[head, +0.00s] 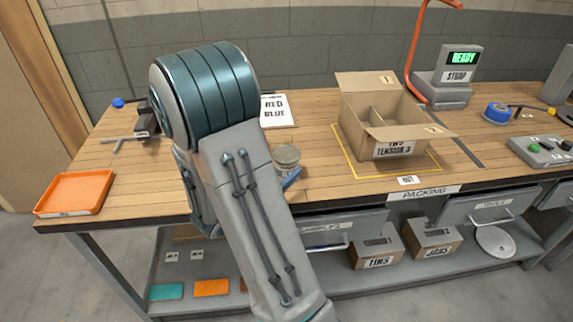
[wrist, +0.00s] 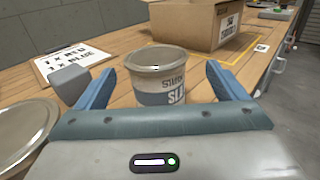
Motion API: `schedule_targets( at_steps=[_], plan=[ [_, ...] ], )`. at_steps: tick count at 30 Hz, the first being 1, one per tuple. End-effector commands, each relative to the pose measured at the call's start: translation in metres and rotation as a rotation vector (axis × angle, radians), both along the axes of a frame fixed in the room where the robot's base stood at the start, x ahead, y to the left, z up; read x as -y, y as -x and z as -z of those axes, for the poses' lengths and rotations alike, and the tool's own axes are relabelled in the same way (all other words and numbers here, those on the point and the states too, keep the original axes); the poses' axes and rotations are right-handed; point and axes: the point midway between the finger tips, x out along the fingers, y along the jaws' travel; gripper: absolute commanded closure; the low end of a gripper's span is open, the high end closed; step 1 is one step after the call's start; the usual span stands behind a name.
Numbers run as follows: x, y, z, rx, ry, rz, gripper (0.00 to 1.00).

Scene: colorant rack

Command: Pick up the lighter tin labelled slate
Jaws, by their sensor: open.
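A tin with a grey lid (wrist: 158,62) stands upright on the bench in the wrist view. My gripper (wrist: 160,72) is open, with one blue finger on each side of the tin and visible space between. A second tin (wrist: 20,132) shows partly at the lower left edge of the wrist view, its label hidden. In the head view one tin (head: 287,157) shows just right of my arm, with a blue finger beside it. The rest of my gripper is hidden there. Weight cannot be told by sight.
A card reading red and blue (head: 279,110) lies behind the tin. An open carton (head: 372,128) stands to the right inside a yellow outline. A grey block (wrist: 70,86) is near my left finger in the wrist view. An orange tray (head: 75,192) lies far left.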

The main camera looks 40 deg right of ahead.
Motion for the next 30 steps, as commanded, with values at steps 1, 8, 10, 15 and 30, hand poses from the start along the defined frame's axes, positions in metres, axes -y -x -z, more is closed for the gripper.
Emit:
schedule_targets(
  at_steps=[1,8,10,15,30],
  plan=[
    [0.003,-0.001,0.0,0.0,0.0,0.001,0.09],
    [0.032,-0.01,0.002,-0.001,-0.001,0.005,0.09],
    [0.041,-0.013,0.002,0.001,0.001,0.005,0.09],
    [0.051,-0.015,0.003,0.0,-0.001,0.001,0.09],
    [0.051,-0.015,0.002,0.001,0.0,0.001,0.55]
  ],
)
